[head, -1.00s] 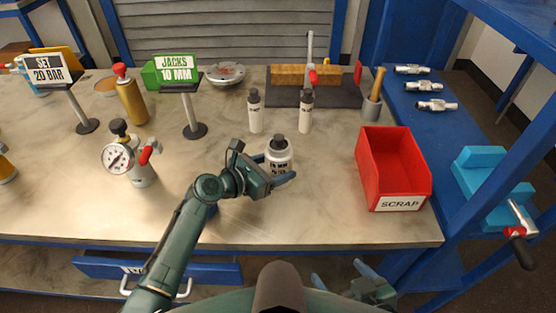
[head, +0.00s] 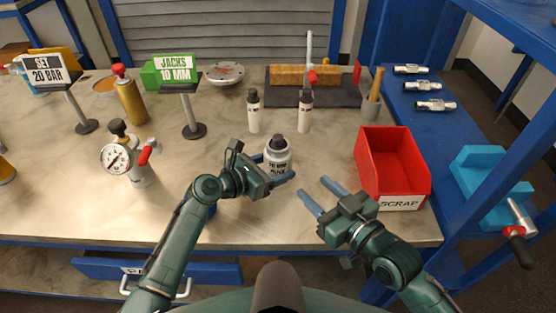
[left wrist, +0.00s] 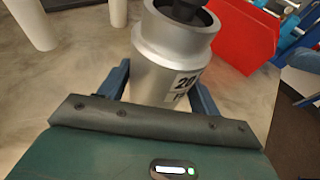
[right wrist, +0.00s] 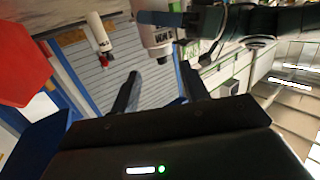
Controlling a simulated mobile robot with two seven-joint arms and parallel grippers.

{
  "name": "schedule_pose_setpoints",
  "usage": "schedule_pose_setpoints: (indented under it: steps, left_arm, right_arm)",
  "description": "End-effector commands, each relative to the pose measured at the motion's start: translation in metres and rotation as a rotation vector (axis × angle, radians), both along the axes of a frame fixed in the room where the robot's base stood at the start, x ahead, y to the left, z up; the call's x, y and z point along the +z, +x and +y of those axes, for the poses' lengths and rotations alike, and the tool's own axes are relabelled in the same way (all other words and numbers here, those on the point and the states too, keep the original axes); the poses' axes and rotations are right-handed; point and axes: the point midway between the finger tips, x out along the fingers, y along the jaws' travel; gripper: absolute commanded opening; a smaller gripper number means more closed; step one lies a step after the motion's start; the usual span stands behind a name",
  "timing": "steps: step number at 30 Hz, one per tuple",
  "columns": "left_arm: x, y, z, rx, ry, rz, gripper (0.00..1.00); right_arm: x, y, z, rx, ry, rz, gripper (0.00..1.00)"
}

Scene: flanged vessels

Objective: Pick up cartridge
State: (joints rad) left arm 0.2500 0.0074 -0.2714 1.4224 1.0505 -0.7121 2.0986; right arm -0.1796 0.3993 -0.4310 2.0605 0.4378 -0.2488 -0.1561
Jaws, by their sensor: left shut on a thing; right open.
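A silver-grey cylinder (head: 277,155) with a black top and a printed label stands upright near the middle of the table; it may be the cartridge. My left gripper (head: 280,181) is shut on it, with a finger on each side of its lower body. In the left wrist view the cylinder (left wrist: 168,55) sits between the two fingers, its base hidden. I cannot tell whether it touches the table. My right gripper (head: 318,192) is open and empty, to the right of the cylinder and apart from it. In the right wrist view the cylinder (right wrist: 157,35) shows beyond the open fingers.
A red scrap bin (head: 392,170) stands just right of my right gripper. Two white bottles (head: 254,112) (head: 305,112) stand behind the cylinder. A gauge unit (head: 128,157) is at the left. Silver fittings (head: 436,105) lie on the blue surface at right. The table's front middle is clear.

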Motion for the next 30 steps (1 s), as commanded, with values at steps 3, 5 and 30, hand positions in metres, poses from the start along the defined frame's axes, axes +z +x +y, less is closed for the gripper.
schedule_pose_setpoints:
  steps: [3, 5, 30]
  left_arm:
    - [-0.001, 0.000, 0.000, 0.000, 0.001, 0.001, 0.45]
    - [-0.001, 0.000, 0.000, 0.000, 0.001, 0.001, 0.45]
    - [0.000, 0.000, 0.000, 0.000, 0.001, 0.001, 0.45]
  right_arm:
    - [0.021, 0.022, 0.003, 0.032, 0.028, -0.052, 0.45]
    - [0.027, 0.028, 0.003, 0.041, 0.040, -0.066, 0.45]
    - [0.031, 0.106, 0.063, 0.056, 0.061, -0.084, 0.45]
